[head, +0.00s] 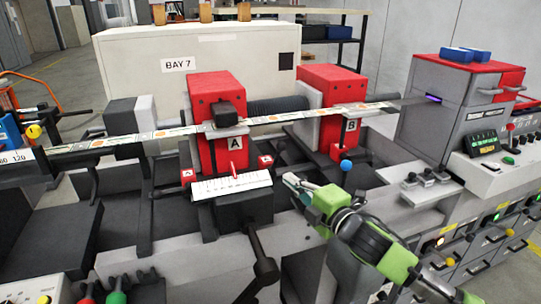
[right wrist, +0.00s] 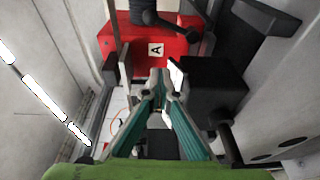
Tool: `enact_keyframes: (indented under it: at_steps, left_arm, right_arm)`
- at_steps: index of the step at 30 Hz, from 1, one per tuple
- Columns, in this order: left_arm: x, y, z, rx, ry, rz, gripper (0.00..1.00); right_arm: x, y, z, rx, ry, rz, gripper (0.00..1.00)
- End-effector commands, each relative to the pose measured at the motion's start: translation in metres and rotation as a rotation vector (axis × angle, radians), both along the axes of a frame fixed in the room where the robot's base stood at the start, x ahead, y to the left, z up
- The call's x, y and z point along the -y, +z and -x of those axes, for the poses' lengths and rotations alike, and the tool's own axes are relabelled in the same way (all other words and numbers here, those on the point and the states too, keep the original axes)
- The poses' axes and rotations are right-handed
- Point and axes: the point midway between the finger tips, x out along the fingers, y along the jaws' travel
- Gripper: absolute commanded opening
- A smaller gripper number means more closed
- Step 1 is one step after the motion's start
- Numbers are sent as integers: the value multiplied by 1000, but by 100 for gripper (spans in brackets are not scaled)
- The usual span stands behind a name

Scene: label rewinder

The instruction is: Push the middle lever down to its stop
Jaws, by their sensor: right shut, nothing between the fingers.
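My right gripper (head: 291,182) is shut and empty over the machine, right of the white scale plate (head: 231,186) below red block A (head: 216,130). In the right wrist view its fingers (right wrist: 163,85) converge close to the plate's edge; I cannot tell if they touch it. Which lever is the middle one is not marked. A black lever (head: 265,268) hangs from the black box under the plate. A blue-ball lever (head: 346,165) stands below red block B (head: 332,112). Levers with red and green knobs (head: 117,297) are partly cut off at bottom left. My left gripper is out of view.
A printed label strip (head: 150,137) runs across the machine, past both red blocks, to the grey print unit (head: 440,110) at right. A control panel (head: 500,165) with buttons is at far right. A yellow knob (head: 33,131) stands at left.

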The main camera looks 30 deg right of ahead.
Motion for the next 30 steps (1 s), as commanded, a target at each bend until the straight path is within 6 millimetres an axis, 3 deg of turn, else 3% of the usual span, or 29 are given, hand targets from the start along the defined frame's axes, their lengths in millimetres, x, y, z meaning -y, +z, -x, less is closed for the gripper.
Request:
enact_keyframes:
  at_steps: [4, 17, 30]
  left_arm:
    - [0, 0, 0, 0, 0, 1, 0]
    - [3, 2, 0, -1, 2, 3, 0]
    - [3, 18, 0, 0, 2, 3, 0]
  right_arm:
    - [-2, 17, -2, 35, 22, 46, 0]
    - [-2, 17, -7, 35, 21, 44, 0]
    - [-2, 19, -58, 36, 19, 42, 0]
